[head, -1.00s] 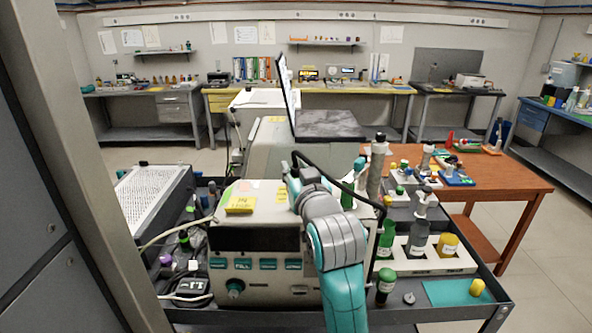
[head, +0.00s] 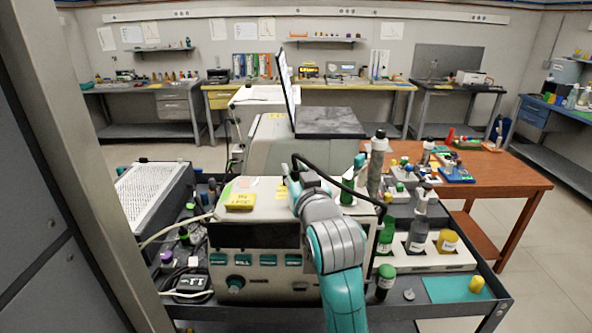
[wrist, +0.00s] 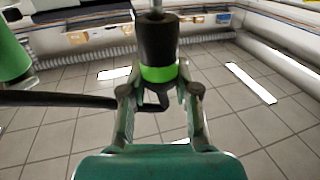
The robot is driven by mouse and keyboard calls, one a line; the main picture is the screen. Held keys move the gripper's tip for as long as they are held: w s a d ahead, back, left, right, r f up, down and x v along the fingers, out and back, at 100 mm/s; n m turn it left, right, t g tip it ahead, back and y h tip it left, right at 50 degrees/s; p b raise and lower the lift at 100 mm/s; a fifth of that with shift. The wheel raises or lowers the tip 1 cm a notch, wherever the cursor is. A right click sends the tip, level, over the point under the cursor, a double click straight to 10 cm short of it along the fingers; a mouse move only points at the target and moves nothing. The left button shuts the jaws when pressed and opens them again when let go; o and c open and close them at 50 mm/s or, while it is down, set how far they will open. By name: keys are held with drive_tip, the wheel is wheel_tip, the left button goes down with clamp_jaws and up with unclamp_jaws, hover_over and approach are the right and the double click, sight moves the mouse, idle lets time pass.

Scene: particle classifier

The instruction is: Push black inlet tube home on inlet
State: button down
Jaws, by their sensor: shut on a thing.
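In the wrist view, my gripper (wrist: 159,92) is shut on the black inlet tube's end, a thick black sleeve (wrist: 158,38) with a bright green band (wrist: 158,73). The fingers sit either side of it, just below the band. A thin grey stem (wrist: 157,5) shows at the sleeve's far end. I cannot tell how deep it sits in the sleeve. The thin black tube (wrist: 60,98) runs off to the left. In the head view, the black tube (head: 335,178) arches right over the beige instrument (head: 262,220). There my arm hides the gripper and the inlet.
A green cylinder (wrist: 12,52) stands close on the left in the wrist view. In the head view, a bottle rack (head: 420,262) with several capped bottles is right of the instrument. A white perforated box (head: 155,190) is on the left. An open laptop (head: 330,122) stands behind.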

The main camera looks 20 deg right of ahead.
drive_tip(key=shift+f, duration=1.05)
drive_tip(key=c, duration=0.8)
unclamp_jaws()
drive_tip(key=s, duration=1.2)
drive_tip(key=shift+a, duration=0.3)
drive_tip(key=shift+f, duration=0.1)
